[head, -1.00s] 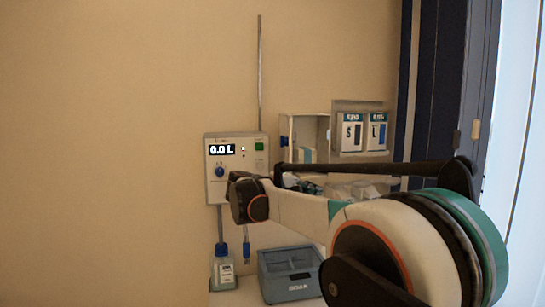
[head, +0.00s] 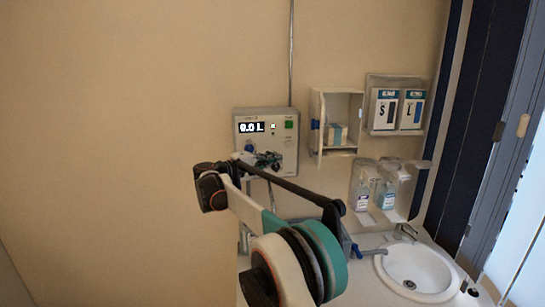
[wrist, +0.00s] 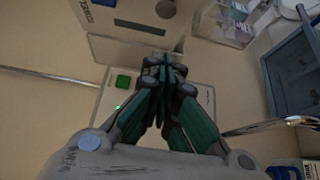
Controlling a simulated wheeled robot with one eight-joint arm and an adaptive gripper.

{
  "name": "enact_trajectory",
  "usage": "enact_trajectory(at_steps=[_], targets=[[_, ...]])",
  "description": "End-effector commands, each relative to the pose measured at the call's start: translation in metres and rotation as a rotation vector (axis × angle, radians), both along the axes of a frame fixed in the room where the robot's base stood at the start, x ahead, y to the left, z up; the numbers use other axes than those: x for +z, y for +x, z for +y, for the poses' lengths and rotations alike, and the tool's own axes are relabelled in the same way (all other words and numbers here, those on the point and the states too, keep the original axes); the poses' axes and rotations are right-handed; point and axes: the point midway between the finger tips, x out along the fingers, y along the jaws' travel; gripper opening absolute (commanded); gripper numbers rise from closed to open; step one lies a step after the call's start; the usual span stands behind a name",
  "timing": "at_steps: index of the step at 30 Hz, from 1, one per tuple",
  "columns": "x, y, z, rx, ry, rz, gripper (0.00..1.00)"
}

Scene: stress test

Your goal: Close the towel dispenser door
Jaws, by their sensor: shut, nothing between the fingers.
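My gripper (head: 268,160) shows in the head view in front of the lower right of the white control box, at the end of my arm. In the wrist view my gripper (wrist: 164,70) has its fingers together, with nothing between them. A white open-fronted wall cabinet (head: 338,94), perhaps the towel dispenser, hangs right of my gripper. A narrow panel (head: 317,108) stands out at its left side, perhaps its open door. Small boxes (head: 337,133) are inside. In the wrist view a pale panel (wrist: 105,48) lies just beyond the fingertips; I cannot tell whether they touch.
The control box (head: 284,124) has a lit display and a vertical pole above. Glove boxes (head: 397,108) hang right of the cabinet, with bottle holders (head: 379,187) below. A sink (head: 420,268) is at lower right. The left wall is bare.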

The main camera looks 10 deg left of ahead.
Motion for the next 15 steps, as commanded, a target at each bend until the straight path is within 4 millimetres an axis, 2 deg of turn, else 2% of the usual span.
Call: enact_trajectory(at_steps=[1,10,15], targets=[[0.001,0.008,-0.009,-0.004,0.000,0.000,0.00],[0.002,0.051,-0.048,-0.003,0.001,0.001,0.00],[0.002,0.049,-0.072,-0.002,0.001,0.001,0.00]])
